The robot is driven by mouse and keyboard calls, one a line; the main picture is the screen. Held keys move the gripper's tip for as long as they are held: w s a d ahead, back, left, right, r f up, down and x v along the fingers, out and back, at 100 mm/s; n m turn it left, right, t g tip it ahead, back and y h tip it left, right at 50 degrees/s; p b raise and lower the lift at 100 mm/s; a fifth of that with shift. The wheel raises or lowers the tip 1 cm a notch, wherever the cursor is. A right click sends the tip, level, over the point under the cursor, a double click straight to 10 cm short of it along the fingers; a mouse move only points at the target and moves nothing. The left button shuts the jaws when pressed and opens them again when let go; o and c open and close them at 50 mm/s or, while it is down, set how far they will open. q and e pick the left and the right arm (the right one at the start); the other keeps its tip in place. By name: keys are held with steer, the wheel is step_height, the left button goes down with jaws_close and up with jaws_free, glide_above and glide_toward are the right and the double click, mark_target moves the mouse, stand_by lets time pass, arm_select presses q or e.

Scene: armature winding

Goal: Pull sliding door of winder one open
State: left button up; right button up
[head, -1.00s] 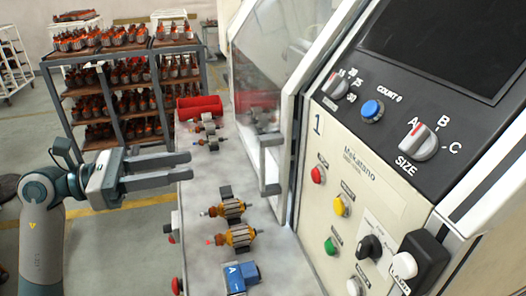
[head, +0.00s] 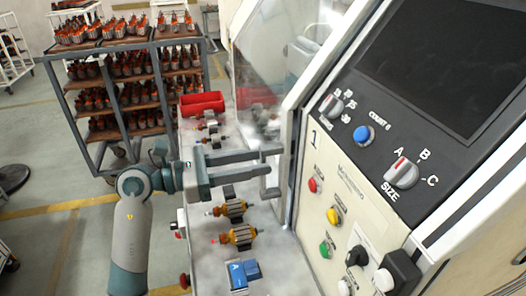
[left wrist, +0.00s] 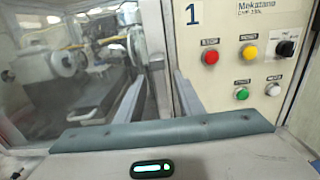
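Winder one, marked with a "1", has a see-through sliding door (head: 275,65) with a light frame, and it appears shut. The door's grey bar handle (head: 270,190) is at the lower part of the door frame. My left gripper (head: 262,161) reaches in from the left with its fingers at the handle. In the left wrist view its two fingers (left wrist: 160,97) are spread apart in front of the door's edge. The fingers partly hide the handle, and I cannot tell whether they touch it. My right gripper is in neither view.
The control panel (head: 350,195) with buttons and knobs stands right of the door. Below the handle, armatures (head: 237,236) and a blue block (head: 243,273) lie on the work surface. A red bin (head: 202,104) sits farther back. A loaded rack (head: 130,80) stands behind at left.

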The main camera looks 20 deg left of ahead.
arm_select(q)
steer(key=shift+p+x, duration=0.3)
steer(key=shift+x, duration=0.9)
jaws_close()
steer(key=shift+w, duration=0.1)
